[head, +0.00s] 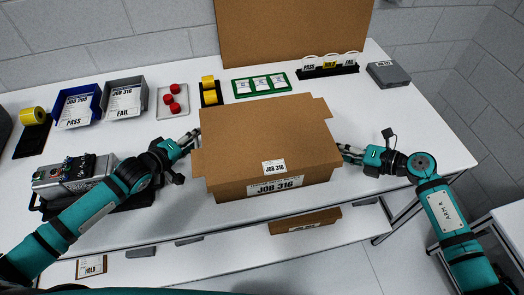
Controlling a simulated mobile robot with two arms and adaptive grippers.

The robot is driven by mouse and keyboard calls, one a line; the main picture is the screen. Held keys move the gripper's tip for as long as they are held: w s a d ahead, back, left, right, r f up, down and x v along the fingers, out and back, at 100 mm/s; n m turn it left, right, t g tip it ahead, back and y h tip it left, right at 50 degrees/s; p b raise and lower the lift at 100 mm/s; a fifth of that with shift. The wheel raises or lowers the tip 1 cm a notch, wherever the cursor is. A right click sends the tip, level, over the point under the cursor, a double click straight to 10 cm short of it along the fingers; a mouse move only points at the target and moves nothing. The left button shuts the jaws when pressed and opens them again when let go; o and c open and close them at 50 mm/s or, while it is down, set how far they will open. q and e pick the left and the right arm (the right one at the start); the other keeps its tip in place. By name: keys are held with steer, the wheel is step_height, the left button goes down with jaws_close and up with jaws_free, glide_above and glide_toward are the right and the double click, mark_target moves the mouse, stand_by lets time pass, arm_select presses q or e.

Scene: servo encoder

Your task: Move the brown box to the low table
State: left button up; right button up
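The brown box (265,150), labelled JOB 316, is at the middle of the white table (360,212), near its front edge. I cannot tell whether it rests on the table or is slightly raised. My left gripper (192,142) is at the box's left side, and my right gripper (343,152) is at its right side. The fingertips of both are partly hidden by the box, so contact and opening are unclear. A low white table (500,240) shows in part at the lower right edge; I cannot tell if it is the low table of the task.
A blue PASS bin (77,106) and a grey FAIL bin (125,100) stand at the back left. Red knobs (173,100), a green tray (260,85) and a tag rack (328,66) line the back. A metal device (75,177) sits at left. The table's right part is mostly clear.

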arm_select(q)
steer(key=c, duration=0.4)
arm_select(e)
steer(key=c, duration=0.4)
arm_select(q)
jaws_close()
arm_select(e)
jaws_close()
arm_select(q)
steer(key=shift+r, duration=0.1)
arm_select(e)
steer(key=shift+r, duration=0.1)
